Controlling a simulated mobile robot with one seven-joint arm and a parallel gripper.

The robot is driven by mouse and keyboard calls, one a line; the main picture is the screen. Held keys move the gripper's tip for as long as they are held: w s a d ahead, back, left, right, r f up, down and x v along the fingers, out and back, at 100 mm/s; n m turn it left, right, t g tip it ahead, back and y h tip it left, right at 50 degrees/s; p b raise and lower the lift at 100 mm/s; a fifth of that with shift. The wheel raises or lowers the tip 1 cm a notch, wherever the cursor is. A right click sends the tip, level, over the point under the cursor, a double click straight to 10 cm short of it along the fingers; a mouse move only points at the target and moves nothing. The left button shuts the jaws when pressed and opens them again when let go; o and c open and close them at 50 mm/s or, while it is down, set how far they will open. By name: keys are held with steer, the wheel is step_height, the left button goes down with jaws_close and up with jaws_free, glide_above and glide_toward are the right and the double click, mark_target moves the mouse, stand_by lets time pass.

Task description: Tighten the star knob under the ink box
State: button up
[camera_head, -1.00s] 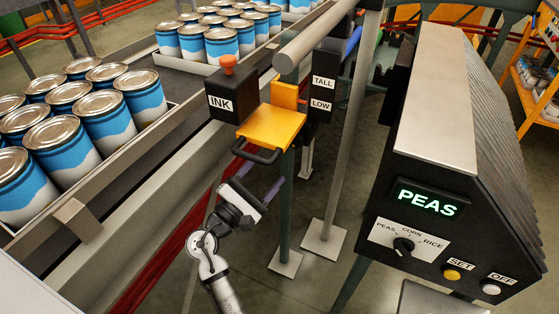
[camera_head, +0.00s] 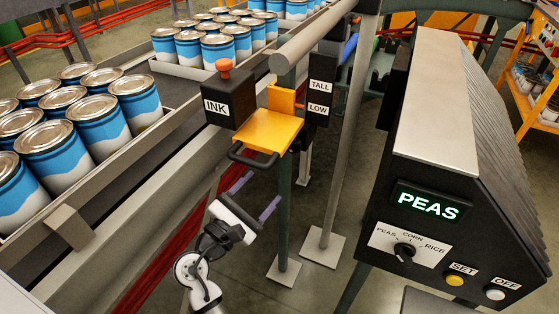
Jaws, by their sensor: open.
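The ink box (camera_head: 217,102) is a black box with a white INK label and a red-orange cap (camera_head: 224,68) on top. It sits beside a yellow bracket (camera_head: 270,131) with a black loop handle (camera_head: 254,155). No star knob can be made out under the box from this view. My gripper (camera_head: 257,195) is below the bracket and the handle, apart from both. Its two purple-grey fingers are spread and nothing is between them. The fingers point up and to the right.
A black plate (camera_head: 319,95) labelled TALL and LOW stands right of the bracket, near green and grey posts (camera_head: 334,165). Trays of blue cans (camera_head: 101,125) fill the conveyor at left. A control box (camera_head: 425,205) showing PEAS stands at right.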

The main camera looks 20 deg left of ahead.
mark_target(290, 149)
steer(key=w+r+n+y, duration=0.1)
steer(key=w+n, duration=0.1)
steer(key=w, duration=0.2)
steer(key=w+d+r+n+y, duration=0.1)
steer(key=w+n, duration=0.1)
steer(key=w, duration=0.2)
steer(key=w+d+n+g+y+p, duration=0.1)
steer(key=w+n, duration=0.1)
steer(key=w, duration=0.2)
steer(key=shift+w+d+r+n+y, duration=0.1)
steer(key=shift+w+r+n+y, duration=0.05)
steer(key=shift+r+n+y, duration=0.25)
steer(key=c, duration=0.9)
steer(key=shift+c, duration=0.4)
